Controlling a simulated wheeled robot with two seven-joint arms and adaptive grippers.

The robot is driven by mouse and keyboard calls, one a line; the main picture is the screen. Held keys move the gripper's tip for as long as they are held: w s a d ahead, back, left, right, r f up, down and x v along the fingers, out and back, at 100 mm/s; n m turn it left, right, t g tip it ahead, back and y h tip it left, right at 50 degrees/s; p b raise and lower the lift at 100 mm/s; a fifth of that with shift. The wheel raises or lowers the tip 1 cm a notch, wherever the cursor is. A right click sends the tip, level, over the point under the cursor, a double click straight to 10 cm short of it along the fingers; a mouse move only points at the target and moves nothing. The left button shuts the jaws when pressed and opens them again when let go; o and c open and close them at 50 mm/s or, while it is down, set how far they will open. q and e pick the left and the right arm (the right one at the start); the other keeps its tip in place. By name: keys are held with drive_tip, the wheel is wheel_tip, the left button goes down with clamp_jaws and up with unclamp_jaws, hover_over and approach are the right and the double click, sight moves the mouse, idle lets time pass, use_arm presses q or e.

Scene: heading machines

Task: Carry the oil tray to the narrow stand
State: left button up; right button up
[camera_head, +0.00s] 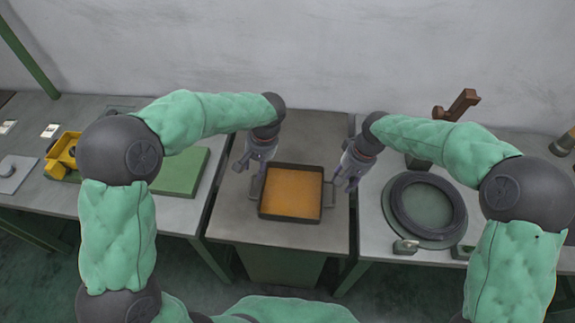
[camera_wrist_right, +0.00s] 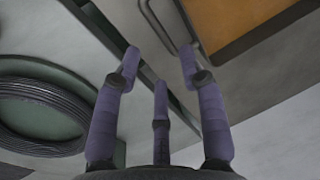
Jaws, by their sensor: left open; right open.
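The oil tray (camera_head: 291,217), a dark square pan with orange-brown oil inside, sits flat on the grey top of the narrow middle stand (camera_head: 230,215). It has a handle on its left and right sides. My left gripper (camera_head: 248,167) is open above and beside the left handle, with no visible hold on it. My right gripper (camera_head: 347,182) is open near the right handle. In the right wrist view, the right fingers (camera_wrist_right: 160,65) are spread and empty, and the tray's corner (camera_wrist_right: 265,32) and handle show beyond them. Exact gaps to the handles are unclear.
The left table holds a green plate (camera_head: 180,172) and a yellow part (camera_head: 62,152). The right table holds a dark coil ring (camera_head: 429,205), a small metal block (camera_head: 405,247) and a brown part (camera_head: 457,105). Narrow gaps separate the tables from the stand. The stand is clear behind the tray.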

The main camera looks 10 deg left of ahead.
drive_tip(key=shift+d+r, duration=0.15)
drive_tip(key=shift+r, duration=0.6)
drive_tip(key=shift+d+r, duration=0.15)
drive_tip(key=shift+r, duration=0.6)
